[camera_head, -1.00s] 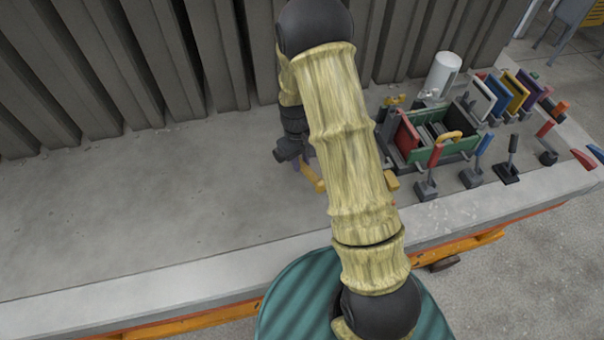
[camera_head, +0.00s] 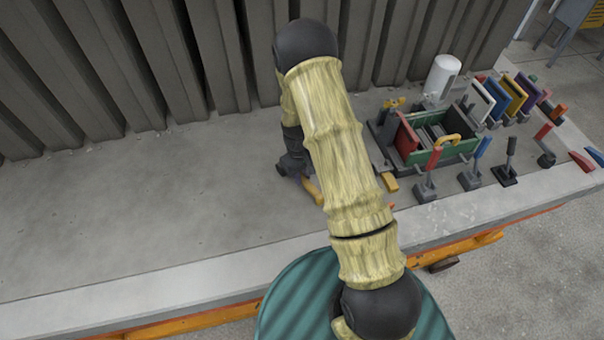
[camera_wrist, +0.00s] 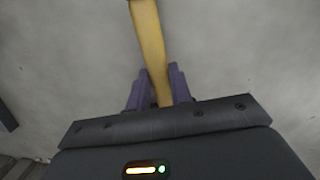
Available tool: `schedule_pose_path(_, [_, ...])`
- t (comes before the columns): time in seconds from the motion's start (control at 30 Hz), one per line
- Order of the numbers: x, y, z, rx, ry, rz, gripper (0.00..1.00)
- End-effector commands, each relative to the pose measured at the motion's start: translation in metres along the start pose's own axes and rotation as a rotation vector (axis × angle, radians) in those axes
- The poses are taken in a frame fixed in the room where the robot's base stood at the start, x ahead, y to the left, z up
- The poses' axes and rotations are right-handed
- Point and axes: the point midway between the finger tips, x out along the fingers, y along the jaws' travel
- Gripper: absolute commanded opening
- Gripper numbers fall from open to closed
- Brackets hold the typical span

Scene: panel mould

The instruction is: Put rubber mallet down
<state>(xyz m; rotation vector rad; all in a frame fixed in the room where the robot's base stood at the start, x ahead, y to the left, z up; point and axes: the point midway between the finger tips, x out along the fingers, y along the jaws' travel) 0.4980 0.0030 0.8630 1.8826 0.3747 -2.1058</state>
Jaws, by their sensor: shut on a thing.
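The rubber mallet shows only as its wooden, tan handle (camera_wrist: 150,45). It runs from between my fingers up past the top edge of the wrist view. In the head view, a short piece of the handle (camera_head: 311,190) shows beside my arm, low over the grey tabletop. The mallet's head is hidden in both views. My gripper (camera_wrist: 158,88) has purple fingers and is shut on the handle. I cannot tell whether the mallet touches the surface.
A green and red toolbox (camera_head: 462,150) with a yellow handle stands right of my arm. A white cylinder (camera_head: 443,75) is behind it. Several coloured-handled tools and upright panels crowd the right. The concrete tabletop (camera_head: 140,210) left of my gripper is clear, with a ribbed wall behind.

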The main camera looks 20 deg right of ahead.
Motion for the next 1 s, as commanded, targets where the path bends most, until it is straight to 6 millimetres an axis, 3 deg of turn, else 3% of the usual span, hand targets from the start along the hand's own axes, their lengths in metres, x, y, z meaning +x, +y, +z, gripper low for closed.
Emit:
schedule_pose_path(0.23, [0.003,0.000,0.000,0.000,0.000,0.000,0.00])
schedule_pose_path(0.27, [0.003,0.000,0.000,0.000,0.000,0.000,0.25])
schedule_pose_path(0.37, [0.003,0.000,0.000,0.000,0.000,0.000,0.43])
schedule_pose_path(0.77, [-0.003,0.000,0.000,0.000,0.000,0.000,0.43])
schedule_pose_path(1.0, [-0.030,0.000,-0.001,-0.001,0.004,0.002,0.43])
